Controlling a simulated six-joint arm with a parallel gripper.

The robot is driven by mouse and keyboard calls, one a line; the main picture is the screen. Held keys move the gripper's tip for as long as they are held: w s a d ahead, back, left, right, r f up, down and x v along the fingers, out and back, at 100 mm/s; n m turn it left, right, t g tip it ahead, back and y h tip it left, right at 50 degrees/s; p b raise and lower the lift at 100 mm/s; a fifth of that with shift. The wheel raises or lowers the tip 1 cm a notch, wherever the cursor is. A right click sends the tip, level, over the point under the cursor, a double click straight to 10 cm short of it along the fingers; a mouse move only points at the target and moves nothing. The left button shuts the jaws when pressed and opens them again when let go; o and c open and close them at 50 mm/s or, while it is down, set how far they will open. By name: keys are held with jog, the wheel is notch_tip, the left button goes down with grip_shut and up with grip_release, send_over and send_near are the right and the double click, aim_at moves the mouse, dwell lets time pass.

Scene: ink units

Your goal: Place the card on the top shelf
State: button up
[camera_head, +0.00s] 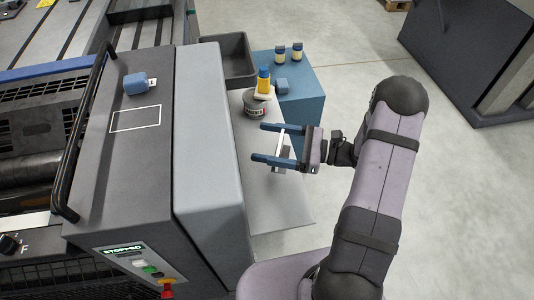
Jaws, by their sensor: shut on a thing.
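My gripper (262,142) is in the middle of the head view, with its two blue fingers pointing left. A thin white piece (281,142), seen nearly edge-on and likely the card, stands between the fingers, and they are shut on it. It is over a light grey shelf (275,205) on the right side of the machine; its height above the shelf is hard to tell. I cannot tell which surface is the top shelf.
A grey round tin (255,104) and a yellow-capped bottle (263,82) stand at the shelf's far end. Beyond are a dark bin (229,60) and a blue cabinet (310,88) with small jars. A blue block (136,83) sits on the machine near a white outlined rectangle (136,118).

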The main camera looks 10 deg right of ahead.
jog(key=shift+f, duration=1.5)
jog(key=shift+f, duration=0.15)
jog(key=shift+f+p, duration=0.35)
jog(key=shift+f, duration=1.6)
jog(key=shift+f, duration=0.15)
jog(key=o, duration=1.1)
jog(key=shift+c, duration=0.2)
